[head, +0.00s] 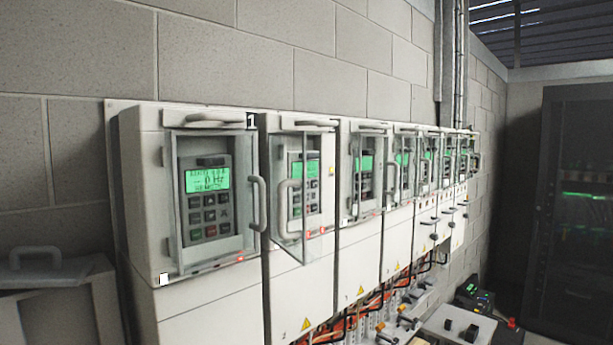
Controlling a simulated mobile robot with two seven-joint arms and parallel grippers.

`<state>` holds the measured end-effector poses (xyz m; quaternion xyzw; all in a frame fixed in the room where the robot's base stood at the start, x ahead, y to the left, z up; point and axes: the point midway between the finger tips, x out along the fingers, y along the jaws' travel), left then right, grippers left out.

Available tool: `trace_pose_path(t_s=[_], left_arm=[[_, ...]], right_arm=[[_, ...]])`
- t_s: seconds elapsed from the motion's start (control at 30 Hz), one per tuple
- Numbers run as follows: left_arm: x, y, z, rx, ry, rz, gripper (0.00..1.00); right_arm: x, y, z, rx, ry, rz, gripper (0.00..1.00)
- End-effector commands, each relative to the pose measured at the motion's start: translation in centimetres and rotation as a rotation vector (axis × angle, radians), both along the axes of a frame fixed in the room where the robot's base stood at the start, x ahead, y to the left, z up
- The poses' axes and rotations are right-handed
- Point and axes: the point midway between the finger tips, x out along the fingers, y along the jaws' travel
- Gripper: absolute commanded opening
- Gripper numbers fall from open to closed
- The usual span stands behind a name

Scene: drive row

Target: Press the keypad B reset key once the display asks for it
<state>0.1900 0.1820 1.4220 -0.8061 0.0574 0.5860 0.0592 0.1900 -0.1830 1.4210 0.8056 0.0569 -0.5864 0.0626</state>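A row of grey drive units runs along the wall, each with a keypad behind a framed window. The nearest keypad (206,196) has a lit green display (208,180) with dark text, only partly legible, including "0 Hz". Dark keys sit below it, with a red and a green one in the bottom row. The second keypad (304,185) also has a green display and similar keys; its text is too small to read. I see no letter B, so I cannot tell which keypad is B. Neither of my grippers shows in the head view.
The nearest window has a grey handle (258,203); the second window's handle (289,205) stands out in front of its unit. Orange cables (357,322) run below the units. Small devices (474,297) lie at lower right, near a dark rack (570,210).

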Motion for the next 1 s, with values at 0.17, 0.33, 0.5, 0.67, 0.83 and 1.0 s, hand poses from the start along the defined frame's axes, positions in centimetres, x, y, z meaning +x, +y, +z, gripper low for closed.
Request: trace_pose_path(t_s=[0.17, 0.33, 0.5, 0.67, 0.83, 1.0], left_arm=[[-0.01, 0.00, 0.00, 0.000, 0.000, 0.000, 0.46], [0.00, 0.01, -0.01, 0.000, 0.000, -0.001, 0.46], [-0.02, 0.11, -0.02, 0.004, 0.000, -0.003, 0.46], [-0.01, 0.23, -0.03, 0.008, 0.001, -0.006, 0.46], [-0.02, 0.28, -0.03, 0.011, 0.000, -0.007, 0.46], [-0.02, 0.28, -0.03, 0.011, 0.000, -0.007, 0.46]], right_arm=[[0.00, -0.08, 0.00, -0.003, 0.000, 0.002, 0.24], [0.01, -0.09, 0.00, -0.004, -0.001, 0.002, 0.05], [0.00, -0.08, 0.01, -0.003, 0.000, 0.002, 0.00], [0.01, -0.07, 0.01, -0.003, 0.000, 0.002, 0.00], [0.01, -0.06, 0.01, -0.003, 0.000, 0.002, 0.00], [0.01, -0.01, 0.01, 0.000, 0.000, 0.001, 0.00]])
